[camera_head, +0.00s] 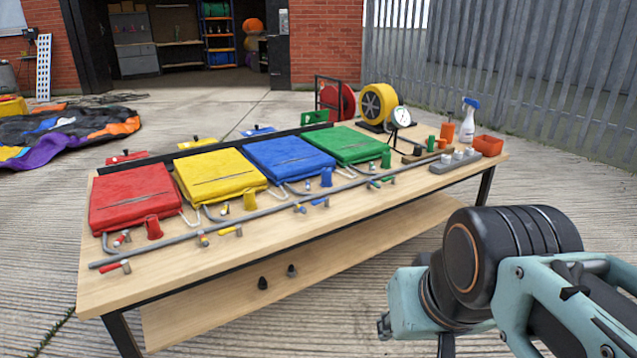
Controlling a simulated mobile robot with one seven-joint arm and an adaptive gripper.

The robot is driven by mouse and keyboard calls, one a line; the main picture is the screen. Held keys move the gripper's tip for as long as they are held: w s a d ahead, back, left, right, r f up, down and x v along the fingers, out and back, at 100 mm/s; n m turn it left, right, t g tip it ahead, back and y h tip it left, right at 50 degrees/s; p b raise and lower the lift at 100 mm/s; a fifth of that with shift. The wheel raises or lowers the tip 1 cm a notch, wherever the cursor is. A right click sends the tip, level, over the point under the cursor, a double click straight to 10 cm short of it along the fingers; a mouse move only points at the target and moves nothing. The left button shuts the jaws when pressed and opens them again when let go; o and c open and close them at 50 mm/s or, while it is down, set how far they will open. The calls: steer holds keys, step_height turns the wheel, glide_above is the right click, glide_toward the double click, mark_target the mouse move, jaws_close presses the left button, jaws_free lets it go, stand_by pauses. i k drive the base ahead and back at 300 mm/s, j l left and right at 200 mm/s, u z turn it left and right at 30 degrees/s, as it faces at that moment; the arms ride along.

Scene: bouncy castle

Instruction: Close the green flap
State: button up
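A green pad (354,145) lies at the right end of a row of coloured pads on the wooden table. Behind it, at the table's back edge, is a small green piece (315,117). It looks raised, unlike the flatter red, yellow and blue pieces along the same edge. I cannot tell for certain which green part is the flap. A green cup-shaped part (386,158) stands at the pad's front right corner. My arm is at the lower right, in front of the table and apart from the green parts. My gripper's fingers do not show.
Red (135,197), yellow (218,175) and blue (288,160) pads fill the table (290,235). A grey pipe (290,208) with valves runs along the front. A yellow reel (377,103), gauge (401,117), spray bottle (468,120) and orange bin (488,146) are at the right.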

mark_target(318, 117)
steer(key=i+j, duration=0.4)
steer(key=i, duration=0.15)
steer(key=i+j, duration=0.35)
steer(key=i, duration=0.25)
